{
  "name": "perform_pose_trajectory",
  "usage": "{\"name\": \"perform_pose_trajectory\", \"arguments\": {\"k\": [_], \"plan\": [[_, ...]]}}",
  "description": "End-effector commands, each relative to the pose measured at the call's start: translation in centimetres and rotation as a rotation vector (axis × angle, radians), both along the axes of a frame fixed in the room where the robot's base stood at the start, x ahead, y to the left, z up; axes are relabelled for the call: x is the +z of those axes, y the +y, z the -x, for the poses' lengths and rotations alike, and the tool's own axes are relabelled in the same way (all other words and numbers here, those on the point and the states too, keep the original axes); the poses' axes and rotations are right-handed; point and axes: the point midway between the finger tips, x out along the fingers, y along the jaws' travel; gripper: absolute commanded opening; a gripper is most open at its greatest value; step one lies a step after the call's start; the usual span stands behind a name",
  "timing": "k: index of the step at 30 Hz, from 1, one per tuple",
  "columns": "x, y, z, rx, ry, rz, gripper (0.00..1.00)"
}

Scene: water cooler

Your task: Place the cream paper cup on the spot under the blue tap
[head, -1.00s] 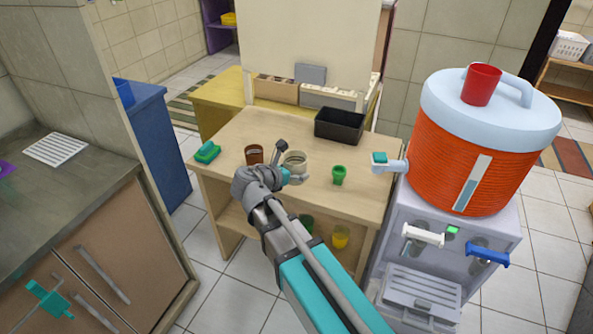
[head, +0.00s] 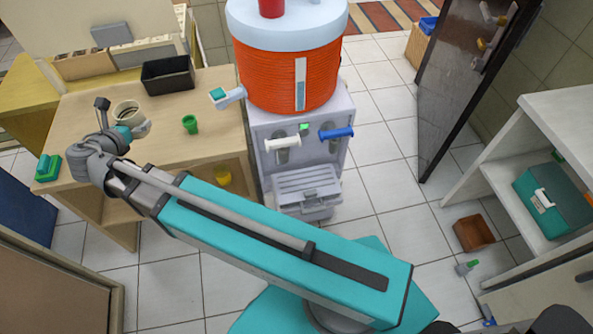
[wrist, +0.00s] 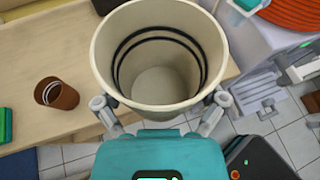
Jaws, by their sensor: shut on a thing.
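The cream paper cup (head: 127,112) has dark bands inside and is upright. In the wrist view the cup (wrist: 160,85) fills the upper middle, mouth toward the camera. My gripper (head: 138,128) is shut on it, with one finger on each side in the wrist view (wrist: 163,102). I cannot tell how far the cup is above the wooden table. The blue tap (head: 337,133) is on the right of the water cooler's front, beside a white tap (head: 283,141). Below the taps is a grey drip tray (head: 300,180). The spot's own marking is not clear.
The wooden table (head: 205,95) holds a green cup (head: 190,124), a black bin (head: 168,75) and a green sponge (head: 47,168). A brown cup (wrist: 57,95) stands left in the wrist view.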

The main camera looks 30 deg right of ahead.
Motion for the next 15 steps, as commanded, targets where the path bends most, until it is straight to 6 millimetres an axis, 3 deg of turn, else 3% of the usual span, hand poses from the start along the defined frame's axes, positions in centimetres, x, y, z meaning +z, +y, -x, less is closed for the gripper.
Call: {"name": "perform_pose_trajectory", "arguments": {"k": [1, 15], "plan": [[1.8, 0.0, 0.0, 0.0, 0.0, 0.0, 0.58], [9.7, 0.0, 0.0, 0.0, 0.0, 0.0, 0.58]]}}
